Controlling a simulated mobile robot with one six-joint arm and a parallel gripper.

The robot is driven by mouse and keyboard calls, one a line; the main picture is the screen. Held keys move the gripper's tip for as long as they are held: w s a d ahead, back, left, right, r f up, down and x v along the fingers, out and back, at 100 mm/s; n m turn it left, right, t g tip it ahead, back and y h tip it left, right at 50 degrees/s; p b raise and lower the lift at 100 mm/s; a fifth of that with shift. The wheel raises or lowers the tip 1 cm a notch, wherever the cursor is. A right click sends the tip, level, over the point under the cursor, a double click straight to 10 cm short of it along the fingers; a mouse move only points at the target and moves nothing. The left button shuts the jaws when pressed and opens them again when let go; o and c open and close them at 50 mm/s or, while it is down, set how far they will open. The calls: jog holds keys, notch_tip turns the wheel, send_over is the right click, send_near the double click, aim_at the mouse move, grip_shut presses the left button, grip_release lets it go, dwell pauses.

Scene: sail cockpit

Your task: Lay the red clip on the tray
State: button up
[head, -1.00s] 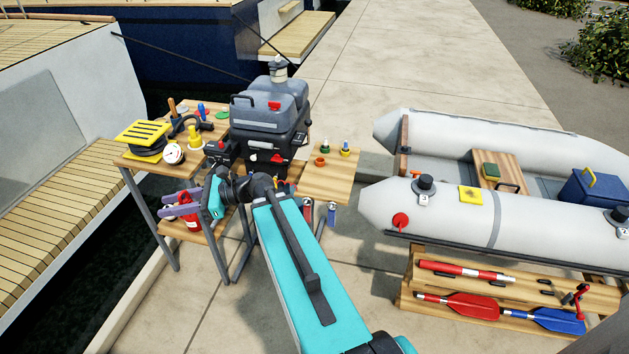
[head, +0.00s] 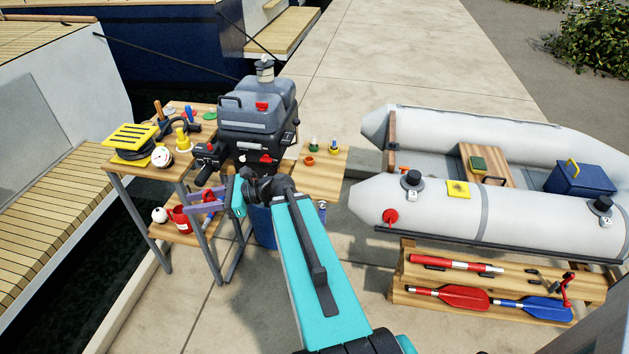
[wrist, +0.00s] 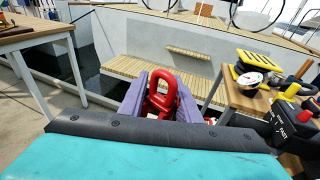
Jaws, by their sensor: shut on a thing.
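My gripper (head: 206,202), with purple fingers, is beside the lower shelf of the wooden stand in the head view. It also shows in the wrist view (wrist: 158,88), where its fingers are shut on the red clip (wrist: 161,90). The clip's rounded loop stands up between the fingers; its lower part is partly hidden. In the head view the clip is too small to make out surely. I cannot make out a tray for certain in either view.
A red mug (head: 180,219) and a white round thing (head: 159,215) are on the lower shelf. Above are a yellow-topped reel (head: 131,140) and a gauge (head: 162,157). An outboard motor (head: 258,120) stands right of them. A grey dinghy (head: 440,205) lies to the right.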

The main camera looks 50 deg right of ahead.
jog(key=s+d+f+m+t+h+p, duration=0.1)
jog(key=s+d+f+m+h+p, duration=0.1)
jog(key=s+d, duration=0.6)
jog(key=s+d+f+m+t+h+p, duration=0.1)
jog(key=s+d+f+t+h+p, duration=0.1)
jog(key=s+d, duration=0.6)
jog(key=d+f, duration=0.1)
jog(key=d, duration=0.4)
jog(key=shift+s+d+m+p, duration=0.2)
jog(key=shift+d+m+p, duration=0.1)
jog(key=shift+d+m, duration=0.1)
jog(key=shift+a+r, duration=0.1)
jog(key=shift+s+a, duration=0.1)
jog(key=shift+s, duration=0.15)
jog(key=shift+c, duration=0.2)
jog(key=s+d+m+t+h, duration=0.1)
jog(key=s+d, duration=0.4)
jog(key=s, duration=0.1)
jog(key=shift+d+h, duration=0.2)
jog(key=shift+h, duration=0.1)
jog(key=shift+w+d+b, duration=0.1)
jog(key=shift+w+b, duration=0.05)
jog(key=shift+b, duration=0.6)
